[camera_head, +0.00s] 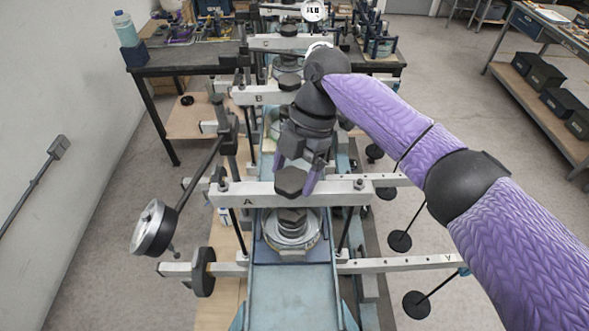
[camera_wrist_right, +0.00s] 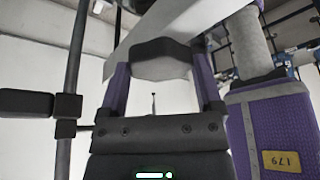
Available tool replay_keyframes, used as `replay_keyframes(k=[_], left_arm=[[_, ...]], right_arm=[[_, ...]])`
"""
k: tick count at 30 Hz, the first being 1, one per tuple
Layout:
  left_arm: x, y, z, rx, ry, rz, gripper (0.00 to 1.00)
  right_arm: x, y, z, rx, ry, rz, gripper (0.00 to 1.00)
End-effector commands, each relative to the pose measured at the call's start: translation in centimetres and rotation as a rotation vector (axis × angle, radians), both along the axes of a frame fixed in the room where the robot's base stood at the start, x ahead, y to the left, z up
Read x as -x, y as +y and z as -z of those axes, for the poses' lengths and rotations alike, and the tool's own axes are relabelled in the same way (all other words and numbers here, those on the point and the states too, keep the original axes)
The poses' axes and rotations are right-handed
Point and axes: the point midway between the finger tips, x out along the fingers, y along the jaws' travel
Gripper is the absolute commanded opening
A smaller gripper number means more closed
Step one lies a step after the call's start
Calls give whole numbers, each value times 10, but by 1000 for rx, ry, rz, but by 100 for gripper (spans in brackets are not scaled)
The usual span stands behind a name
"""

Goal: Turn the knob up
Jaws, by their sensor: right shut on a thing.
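The knob (camera_head: 291,182) is a black hexagonal head on the white beam marked A (camera_head: 235,192), above a round metal pot (camera_head: 291,236). My right gripper (camera_head: 296,177) reaches over the beam from behind and is shut on the knob, with purple fingers on either side. In the right wrist view the dark knob (camera_wrist_right: 162,56) sits between the two purple fingers (camera_wrist_right: 160,72), against the pale beam (camera_wrist_right: 185,18). My left gripper is not in view.
A round weight (camera_head: 153,228) hangs on a lever at the left. More beams and frames stand in a row behind, up to a dark bench (camera_head: 190,64). Black discs on rods (camera_head: 416,304) stick out at the right.

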Motion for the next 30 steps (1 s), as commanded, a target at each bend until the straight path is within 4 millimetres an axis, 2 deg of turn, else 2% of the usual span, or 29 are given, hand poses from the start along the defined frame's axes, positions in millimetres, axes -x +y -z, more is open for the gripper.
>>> replay_keyframes(k=[6, 7, 9, 17, 20, 24, 27, 30], left_arm=[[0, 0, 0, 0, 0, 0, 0], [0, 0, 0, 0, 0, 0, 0], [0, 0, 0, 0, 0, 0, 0], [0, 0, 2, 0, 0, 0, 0], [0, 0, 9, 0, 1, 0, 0], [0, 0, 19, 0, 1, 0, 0], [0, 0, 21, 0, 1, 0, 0], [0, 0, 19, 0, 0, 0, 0]], right_arm=[[0, 0, 0, 0, 0, -2, 25], [0, 0, 0, -1, -1, -2, 86], [0, 0, 0, 0, -1, -2, 100], [-1, -1, -3, 0, -2, -1, 100], [-7, -6, -19, 0, -6, 1, 100], [-17, -15, -53, -1, -6, 1, 100], [-23, -21, -74, 1, -2, 0, 100], [-26, -25, -88, 1, -2, 0, 100]])
